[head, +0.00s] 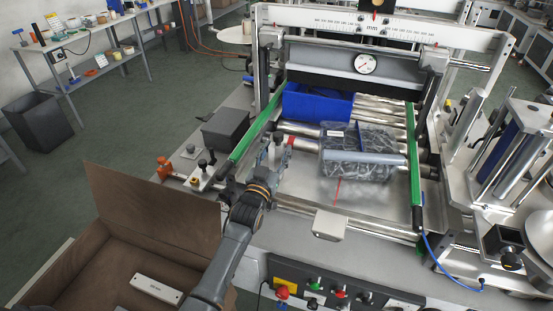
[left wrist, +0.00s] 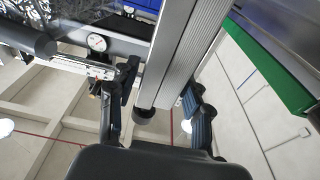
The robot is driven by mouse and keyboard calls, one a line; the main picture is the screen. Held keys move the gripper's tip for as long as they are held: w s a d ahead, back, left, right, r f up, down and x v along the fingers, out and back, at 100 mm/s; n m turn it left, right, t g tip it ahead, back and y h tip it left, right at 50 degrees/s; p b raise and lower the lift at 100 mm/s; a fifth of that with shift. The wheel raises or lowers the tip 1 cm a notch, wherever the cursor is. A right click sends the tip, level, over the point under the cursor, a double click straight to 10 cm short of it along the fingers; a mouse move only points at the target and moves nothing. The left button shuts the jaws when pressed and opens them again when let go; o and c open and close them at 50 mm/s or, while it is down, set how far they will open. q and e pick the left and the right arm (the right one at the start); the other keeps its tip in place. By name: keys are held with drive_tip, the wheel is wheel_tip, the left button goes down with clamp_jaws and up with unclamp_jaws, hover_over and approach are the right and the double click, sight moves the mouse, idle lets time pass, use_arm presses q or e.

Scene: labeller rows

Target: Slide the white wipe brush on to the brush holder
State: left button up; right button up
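I cannot pick out the white wipe brush or its holder with certainty. A pale grey cylindrical bar (head: 365,158) lies across the front of the clear tray in the head view. My left gripper (head: 277,152) is beside the left green rail, left of the clear tray. In the left wrist view its two dark fingers (left wrist: 160,112) stand apart, on either side of a silver grooved bar (left wrist: 176,50) with a dark round end. I see no clear contact between fingers and bar. My right gripper is not in view.
A gauge (head: 365,64) hangs on the frame above. A white block (head: 330,224) sits at the front edge. An open brown carton (head: 105,262) stands front left.

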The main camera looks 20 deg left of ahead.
use_arm(q)
drive_tip(key=c, duration=0.7)
clamp_jaws()
drive_tip(key=shift+r, duration=0.15)
